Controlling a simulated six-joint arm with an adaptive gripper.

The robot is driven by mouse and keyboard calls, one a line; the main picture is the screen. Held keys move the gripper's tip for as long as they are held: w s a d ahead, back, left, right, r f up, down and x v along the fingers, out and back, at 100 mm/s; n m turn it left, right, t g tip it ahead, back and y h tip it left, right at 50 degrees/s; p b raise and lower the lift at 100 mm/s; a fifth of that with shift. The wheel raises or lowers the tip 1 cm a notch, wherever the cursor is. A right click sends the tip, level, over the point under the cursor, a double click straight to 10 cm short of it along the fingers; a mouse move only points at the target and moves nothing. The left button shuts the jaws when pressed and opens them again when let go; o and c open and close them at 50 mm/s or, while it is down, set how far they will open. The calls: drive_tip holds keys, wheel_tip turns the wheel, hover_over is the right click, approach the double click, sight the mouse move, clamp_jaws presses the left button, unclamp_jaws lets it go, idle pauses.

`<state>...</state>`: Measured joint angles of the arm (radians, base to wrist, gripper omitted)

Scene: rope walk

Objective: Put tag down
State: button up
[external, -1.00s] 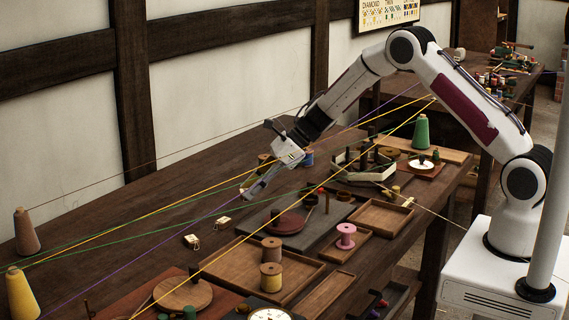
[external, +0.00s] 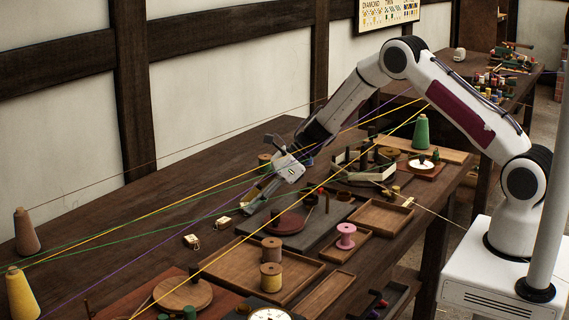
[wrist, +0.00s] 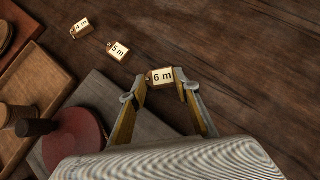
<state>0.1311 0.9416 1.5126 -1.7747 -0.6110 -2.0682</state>
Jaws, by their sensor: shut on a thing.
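My gripper (wrist: 162,90) is shut on a cream tag marked "6 m" (wrist: 161,77), held between the fingertips over the dark wooden table. In the external view my gripper (external: 249,207) points down and left, low near the table; the held tag is too small to make out there. I cannot tell whether it touches the wood. A "5 m" tag (wrist: 118,51) lies on the table to its upper left, and another tag (wrist: 81,28), its number hard to read, lies farther along the same line. These two tags also show in the external view (external: 223,222) (external: 192,241).
A grey board (wrist: 95,88) with a dark red disc (wrist: 74,138) lies beside my gripper. A wooden tray (external: 250,262) with spools is in front. Yellow, green and purple strands stretch across the table near my arm. Bare wood lies right of the held tag.

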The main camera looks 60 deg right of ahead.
drive_tip(key=shift+f, duration=0.15)
drive_tip(key=o, duration=0.7)
drive_tip(key=shift+o, duration=0.2)
drive_tip(key=shift+r, duration=0.2)
drive_tip(key=shift+s+d+r, duration=0.25)
drive_tip(key=shift+r, duration=0.1)
drive_tip(key=v, duration=1.1)
